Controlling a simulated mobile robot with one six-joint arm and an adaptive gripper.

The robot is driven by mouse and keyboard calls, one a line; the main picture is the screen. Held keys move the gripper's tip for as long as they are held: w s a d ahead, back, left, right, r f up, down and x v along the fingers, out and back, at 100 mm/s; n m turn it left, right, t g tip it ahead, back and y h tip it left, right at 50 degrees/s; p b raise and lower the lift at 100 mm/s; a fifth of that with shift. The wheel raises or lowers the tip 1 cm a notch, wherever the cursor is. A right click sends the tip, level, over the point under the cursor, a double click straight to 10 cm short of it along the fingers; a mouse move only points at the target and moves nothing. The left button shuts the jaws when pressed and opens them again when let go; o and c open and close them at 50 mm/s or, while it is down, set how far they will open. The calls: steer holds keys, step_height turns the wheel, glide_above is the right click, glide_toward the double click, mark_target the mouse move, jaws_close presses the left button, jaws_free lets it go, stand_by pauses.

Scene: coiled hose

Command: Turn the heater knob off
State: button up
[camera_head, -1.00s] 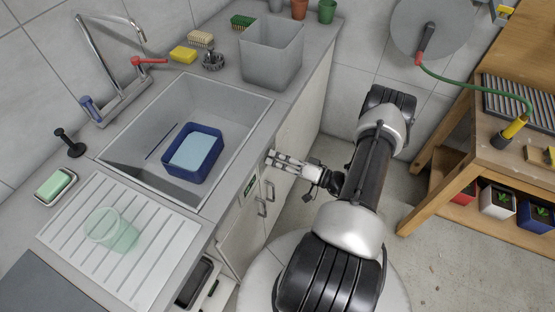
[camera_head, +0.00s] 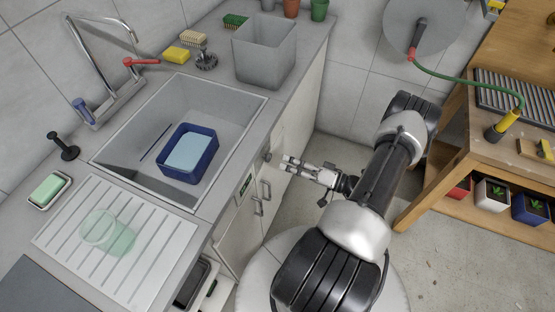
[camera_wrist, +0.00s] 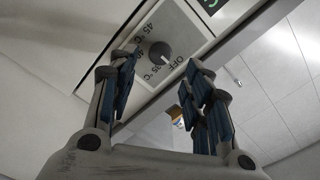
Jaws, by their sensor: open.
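The heater knob (camera_wrist: 160,52) is a round grey knob on a pale panel (camera_wrist: 185,32) in the wrist view. OFF, 35, 40 and 45 °C are printed around it. A small light mark shows on its lower right side, towards OFF and 35; its exact setting is too small to tell. In the head view the knob (camera_head: 267,156) is small on the cabinet front below the sink. My gripper (camera_head: 286,165) is open and empty, just right of the knob and apart from it. In the wrist view its fingers (camera_wrist: 160,66) stand apart, with the knob beyond the gap.
The counter with the sink (camera_head: 215,102) overhangs the cabinet doors (camera_head: 238,232), which have handles. A blue basin (camera_head: 210,168) sits in the sink. A wooden bench (camera_head: 460,125) with potted plants below stands at the right.

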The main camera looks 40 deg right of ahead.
steer(key=v, duration=0.5)
steer(key=shift+s+d, duration=0.1)
steer(key=shift+s, duration=0.2)
steer(key=w+a+r+n+g+y, duration=0.2)
steer(key=w+a+r+n+g, duration=0.1)
steer(key=a+r+g, duration=0.6)
steer(key=w+a+r+n+g+y, duration=0.1)
steer(key=w+a+r+n+g, duration=0.35)
steer(key=r, duration=0.65)
steer(key=s+a+r+t+h, duration=0.1)
steer(key=s+a+r+h, duration=0.3)
steer(key=a+r, duration=0.3)
steer(key=s+a+r+t+h, duration=0.1)
steer(key=s+a+r+h, duration=0.4)
steer(key=a+r, duration=0.3)
steer(key=shift+s+r+h, duration=0.35)
steer(key=shift+r+h, duration=0.05)
steer(key=shift+r, duration=0.2)
steer(key=shift+s+d+f+g, duration=0.1)
steer(key=shift+s+f+g, duration=0.15)
steer(key=shift+s+f, duration=0.85)
steer(key=shift+c, duration=0.4)
